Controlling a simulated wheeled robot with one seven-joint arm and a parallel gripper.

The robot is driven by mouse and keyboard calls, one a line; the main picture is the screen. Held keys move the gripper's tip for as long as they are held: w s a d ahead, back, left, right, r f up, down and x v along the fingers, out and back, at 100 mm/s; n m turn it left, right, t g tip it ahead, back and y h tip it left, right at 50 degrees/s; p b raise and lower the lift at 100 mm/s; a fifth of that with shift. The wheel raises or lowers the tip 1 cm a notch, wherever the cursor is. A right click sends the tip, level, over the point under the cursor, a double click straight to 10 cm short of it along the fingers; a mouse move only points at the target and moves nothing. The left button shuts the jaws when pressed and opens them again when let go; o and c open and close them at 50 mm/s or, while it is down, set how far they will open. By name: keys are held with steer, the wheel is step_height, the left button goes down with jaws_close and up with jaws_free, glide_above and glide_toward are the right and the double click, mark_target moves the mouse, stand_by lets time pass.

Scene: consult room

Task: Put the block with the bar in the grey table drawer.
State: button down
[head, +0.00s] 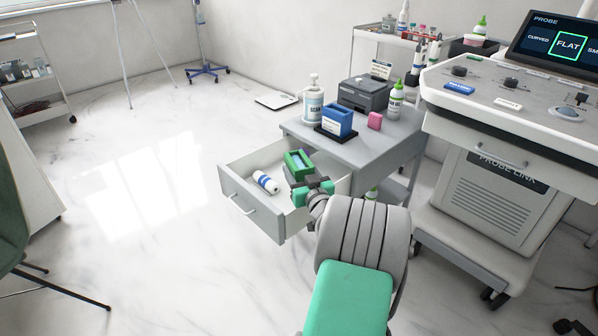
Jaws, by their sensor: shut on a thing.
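The grey table (352,152) has its drawer (250,207) pulled open toward the left. My gripper (301,178) is over the right part of the open drawer, near the table front. It is shut on a green block (292,160) with a paler, bluish middle. The bar on the block cannot be made out clearly. The block appears at or just above the drawer's rim; whether it touches the drawer floor is unclear. The gripper and arm hide the drawer's right end.
A white and blue roll-like item (265,181) lies in the drawer. On the table top are a blue holder (338,121), a pink block (375,121), a pump bottle (313,104), a green-capped bottle (396,99) and a dark printer-like device (363,94). The ultrasound cart (500,185) stands close at right.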

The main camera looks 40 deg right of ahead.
steer(key=shift+f+b, duration=0.35)
steer(key=shift+b, duration=0.15)
steer(key=c, duration=0.5)
jaws_free()
steer(key=shift+r+p, duration=0.4)
steer(key=shift+p, duration=0.2)
steer(key=shift+r+p, duration=0.6)
steer(key=shift+p, duration=0.15)
steer(key=v, duration=0.8)
steer(key=f+v, duration=0.1)
steer(key=v, duration=0.3)
